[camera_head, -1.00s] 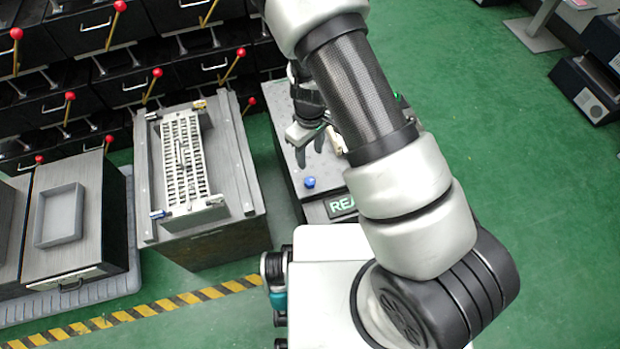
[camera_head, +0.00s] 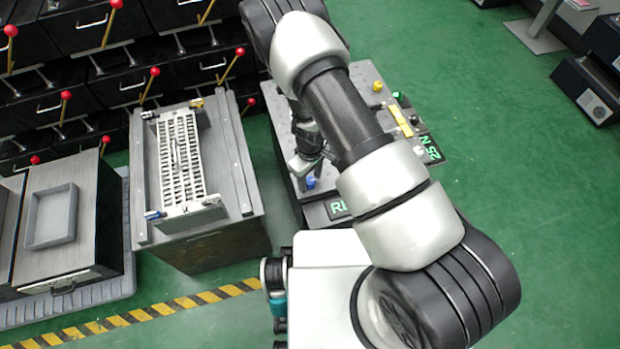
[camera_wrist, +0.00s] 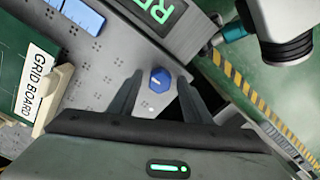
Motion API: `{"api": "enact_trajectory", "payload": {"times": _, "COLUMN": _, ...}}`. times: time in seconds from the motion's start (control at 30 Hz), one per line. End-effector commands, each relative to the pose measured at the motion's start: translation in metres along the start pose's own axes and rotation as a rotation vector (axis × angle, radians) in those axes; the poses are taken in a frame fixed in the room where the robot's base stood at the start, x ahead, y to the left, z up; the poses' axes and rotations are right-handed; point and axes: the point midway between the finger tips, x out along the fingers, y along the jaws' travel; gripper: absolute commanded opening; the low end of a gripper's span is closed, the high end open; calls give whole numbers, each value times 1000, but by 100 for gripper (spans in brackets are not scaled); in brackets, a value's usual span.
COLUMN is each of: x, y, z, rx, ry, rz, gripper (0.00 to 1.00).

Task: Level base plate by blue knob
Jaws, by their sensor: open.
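The blue knob (camera_wrist: 160,78) stands on the grey base plate (camera_wrist: 120,58), which has small holes. In the wrist view the knob lies between the two spread fingers of my gripper (camera_wrist: 158,92), near their tips, with gaps at both sides. In the head view the blue knob (camera_head: 310,182) shows at the plate's near left corner, just below my gripper (camera_head: 303,168). The plate's surface (camera_head: 280,110) is partly covered by my arm. A dark display with green letters (camera_head: 338,208) is at the plate's near edge; its full text is hidden.
A yellow knob (camera_head: 377,86), a yellow bar (camera_head: 400,122) and a "25 N" display (camera_head: 431,150) are at the plate's right side. A grey bench with a slotted rack (camera_head: 180,155) stands to the left.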

Motion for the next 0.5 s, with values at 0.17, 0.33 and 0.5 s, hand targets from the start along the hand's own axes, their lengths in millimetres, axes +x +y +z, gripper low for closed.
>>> {"api": "enact_trajectory", "payload": {"times": 0.17, "x": 0, "y": 0, "z": 0, "rx": 0, "ry": 0, "rz": 0, "gripper": 39}}
{"api": "enact_trajectory", "payload": {"times": 0.33, "x": 0, "y": 0, "z": 0, "rx": 0, "ry": 0, "rz": 0, "gripper": 11}}
{"api": "enact_trajectory", "payload": {"times": 0.5, "x": 0, "y": 0, "z": 0, "rx": 3, "ry": 0, "rz": 0, "gripper": 3}}
